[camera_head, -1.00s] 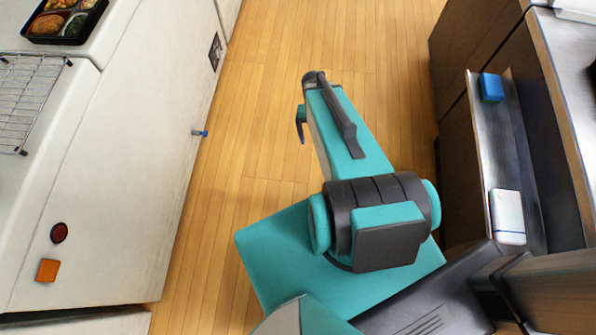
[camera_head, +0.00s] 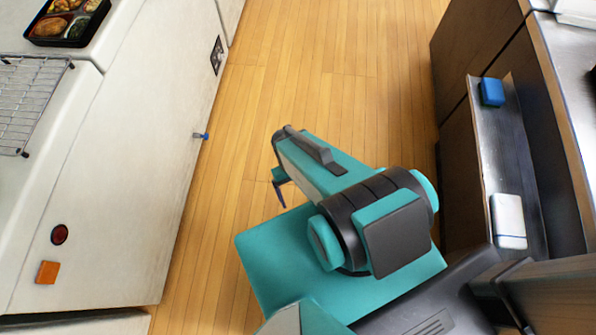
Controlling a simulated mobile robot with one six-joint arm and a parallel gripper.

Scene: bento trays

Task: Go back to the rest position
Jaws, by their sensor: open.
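My teal and black arm reaches from the bottom of the head view up over the wooden floor, its forearm leaning up and to the left. My gripper (camera_head: 281,190) is mostly hidden under the forearm's far end; a small teal part and a thin dark finger show at its left side. It hangs over bare floor between the two counters, touching nothing that I can see. Nothing shows held in it. The gap between its fingers is hidden.
A black bento tray (camera_head: 59,41) with food sits on the white counter (camera_head: 125,150) at left, near a wire rack (camera_head: 28,100). At right, a shelf (camera_head: 503,145) holds a blue block (camera_head: 492,92) and a white box (camera_head: 508,220). The floor (camera_head: 330,50) between is clear.

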